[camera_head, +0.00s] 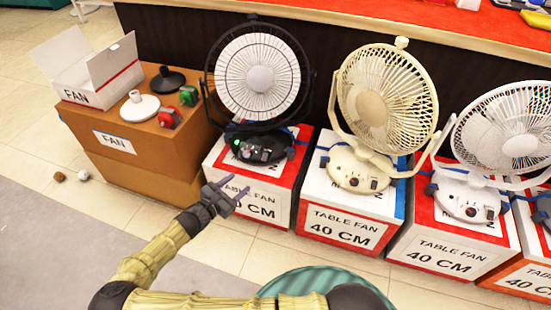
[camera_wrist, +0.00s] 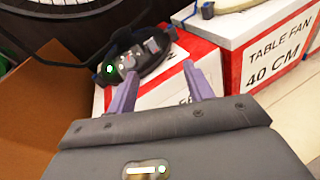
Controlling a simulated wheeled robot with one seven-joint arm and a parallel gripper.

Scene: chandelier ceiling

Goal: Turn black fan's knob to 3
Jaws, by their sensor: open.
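The black fan (camera_head: 259,80) stands upright on a red and white box, leftmost of the fans. Its black base (camera_head: 258,148) carries a green-lit spot and small controls on its front. In the wrist view the base (camera_wrist: 140,58) is ahead, with a green light at its left; the knob and its setting are too small to tell. My gripper (camera_head: 240,190) is open and empty, in front of and below the base, apart from it. In the wrist view its two purple fingers (camera_wrist: 162,88) are spread, with the base beyond them to the upper left.
A cream fan (camera_head: 385,100) and a white fan (camera_head: 510,125) stand on boxes to the right. A brown carton (camera_head: 165,150) with a white fan box (camera_head: 95,75) is at the left. Open floor (camera_head: 150,215) lies in front.

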